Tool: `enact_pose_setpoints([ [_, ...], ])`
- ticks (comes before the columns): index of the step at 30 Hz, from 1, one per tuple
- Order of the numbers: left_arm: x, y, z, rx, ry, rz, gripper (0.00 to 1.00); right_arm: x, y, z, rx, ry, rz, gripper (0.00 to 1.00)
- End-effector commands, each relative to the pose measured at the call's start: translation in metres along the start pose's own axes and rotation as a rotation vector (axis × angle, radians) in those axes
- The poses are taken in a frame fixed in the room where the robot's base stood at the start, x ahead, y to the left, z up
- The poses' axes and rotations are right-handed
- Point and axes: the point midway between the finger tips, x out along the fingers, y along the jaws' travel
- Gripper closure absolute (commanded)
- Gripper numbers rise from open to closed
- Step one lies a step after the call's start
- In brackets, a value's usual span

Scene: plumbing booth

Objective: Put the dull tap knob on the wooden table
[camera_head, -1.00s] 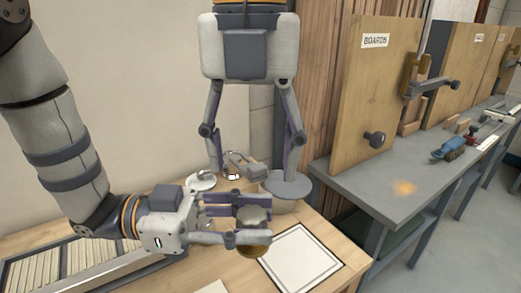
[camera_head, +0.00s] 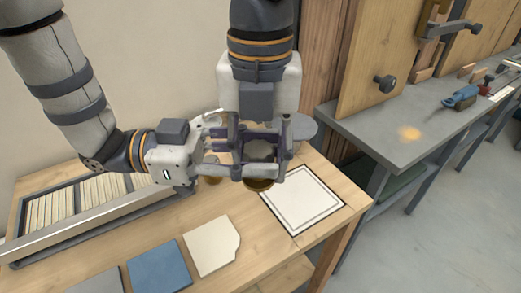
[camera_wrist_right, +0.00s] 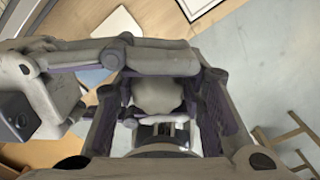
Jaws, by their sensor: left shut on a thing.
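I cannot tell whether the right fingers touch the knob. Both grippers hide much of it.
A framed white square (camera_head: 302,199), a cream tile (camera_head: 211,245) and a blue tile (camera_head: 158,267) lie on the table. A tile rack (camera_head: 20,232) stands left. A grey bench (camera_head: 400,150) is right.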

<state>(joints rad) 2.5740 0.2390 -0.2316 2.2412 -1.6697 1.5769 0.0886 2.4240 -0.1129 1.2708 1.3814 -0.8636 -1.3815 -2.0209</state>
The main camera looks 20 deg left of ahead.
Motion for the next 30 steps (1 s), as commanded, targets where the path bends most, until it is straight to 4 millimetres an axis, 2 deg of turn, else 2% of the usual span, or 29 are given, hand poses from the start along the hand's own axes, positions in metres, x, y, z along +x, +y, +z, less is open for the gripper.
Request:
enact_pose_setpoints([
  [1,0.000,0.000,0.000,0.000,0.000,-0.001,0.97,0.000,-0.001,0.000,0.001,0.000,-0.003,0.85],
  [3,0.000,0.000,0.000,0.000,0.000,-0.002,0.97,0.000,-0.001,0.000,0.001,0.000,-0.004,0.95],
  [7,0.000,-0.001,0.000,0.000,0.000,-0.002,0.97,0.000,-0.001,0.000,0.001,0.001,-0.003,0.97],
  [8,0.000,-0.001,0.000,0.000,0.000,-0.002,0.64,0.000,-0.001,0.000,0.001,0.000,-0.003,0.97],
  [11,0.000,-0.001,0.000,0.000,0.000,-0.002,0.43,0.000,-0.001,0.000,0.001,0.000,-0.002,0.97],
  [19,-0.001,0.000,0.000,0.000,0.000,-0.002,0.43,0.000,-0.001,0.000,0.001,0.000,-0.003,0.97],
  [22,-0.008,-0.001,0.000,0.001,0.001,-0.004,0.43,0.000,-0.001,0.000,0.001,0.000,-0.003,0.97],
  [26,-0.039,-0.002,0.000,0.001,0.001,-0.007,0.43,0.000,-0.001,0.000,0.001,0.000,-0.003,0.97],
  [30,-0.078,-0.001,0.000,0.001,0.000,-0.005,0.43,0.000,-0.001,0.000,0.001,0.000,-0.003,0.97],
])
